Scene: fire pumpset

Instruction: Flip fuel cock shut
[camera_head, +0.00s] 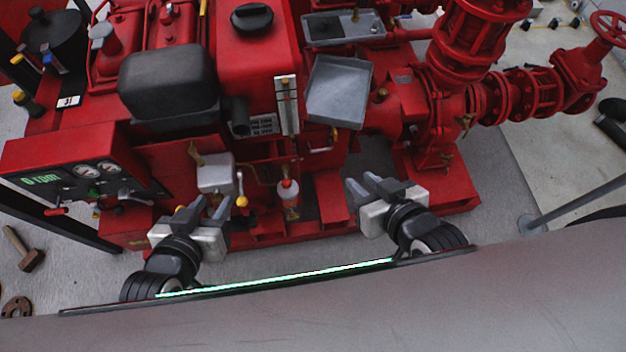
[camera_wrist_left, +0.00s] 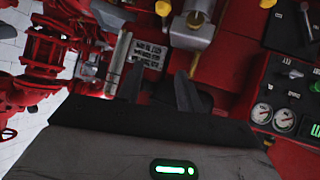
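The red pumpset carries a fuel tank (camera_head: 250,50) with a black cap. Below its sight gauge (camera_head: 287,105) hangs a small filter bowl with a red top (camera_head: 288,190). A yellow-knobbed lever (camera_head: 241,200) hangs beside a grey box (camera_head: 215,174). My left gripper (camera_head: 209,206) is open and empty, just below that box; its parted fingers show in the left wrist view (camera_wrist_left: 158,88). My right gripper (camera_head: 363,187) is open and empty, in front of the skid.
The control panel (camera_head: 85,180) with gauges stands left of my left gripper. The black muffler (camera_head: 168,80) and grey tray (camera_head: 338,92) are above. Red pump pipes (camera_head: 520,95) fill the right. A hammer (camera_head: 25,250) lies on the floor at left.

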